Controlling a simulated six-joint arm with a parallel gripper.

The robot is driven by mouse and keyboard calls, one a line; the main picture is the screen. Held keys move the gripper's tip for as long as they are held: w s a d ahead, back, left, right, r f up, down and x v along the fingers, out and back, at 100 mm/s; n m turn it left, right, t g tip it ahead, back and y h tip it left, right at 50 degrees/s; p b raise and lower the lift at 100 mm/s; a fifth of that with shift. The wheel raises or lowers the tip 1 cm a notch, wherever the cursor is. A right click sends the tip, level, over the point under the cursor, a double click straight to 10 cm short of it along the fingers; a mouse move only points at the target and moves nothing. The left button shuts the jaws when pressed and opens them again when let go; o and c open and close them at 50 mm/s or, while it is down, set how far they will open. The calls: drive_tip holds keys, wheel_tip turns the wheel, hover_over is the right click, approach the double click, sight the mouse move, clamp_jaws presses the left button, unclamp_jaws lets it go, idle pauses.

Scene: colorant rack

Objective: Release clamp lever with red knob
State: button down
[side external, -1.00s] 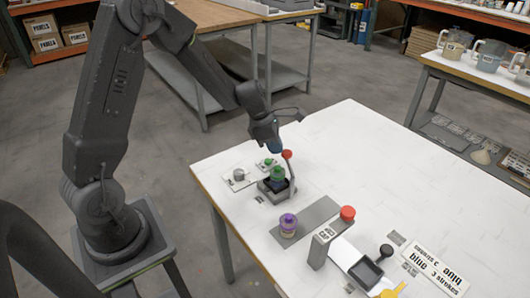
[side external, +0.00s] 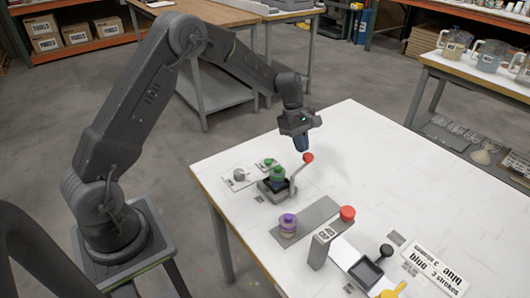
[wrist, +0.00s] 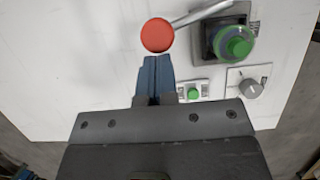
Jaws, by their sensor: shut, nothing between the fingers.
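The clamp lever (side external: 300,169) is a thin grey rod with a red knob (side external: 308,158) at its end. It leans up and to the right from the dark clamp base (side external: 264,190) in the side view. A green-topped container (side external: 278,174) sits in the base. My gripper (side external: 301,148) is above the table near the knob, its blue fingers pointing down. In the wrist view the shut fingers (wrist: 155,62) lie just below the red knob (wrist: 157,35), with nothing between them. I cannot tell whether they touch the knob.
A green button (side external: 268,162) and a grey dial (side external: 239,175) are beside the clamp. The right back of the table is clear.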

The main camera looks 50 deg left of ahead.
drive_tip(key=shift+w+d+m+g, duration=0.3)
drive_tip(key=shift+d+m, duration=0.25)
drive_tip(key=shift+m, duration=0.35)
drive_tip(key=a+r, duration=0.7)
drive_tip(key=r, duration=0.2)
drive_tip(key=shift+w+a+r, duration=0.15)
drive_tip(key=shift+w+a, duration=0.2)
drive_tip(key=shift+w, duration=0.1)
drive_tip(key=shift+r, duration=0.1)
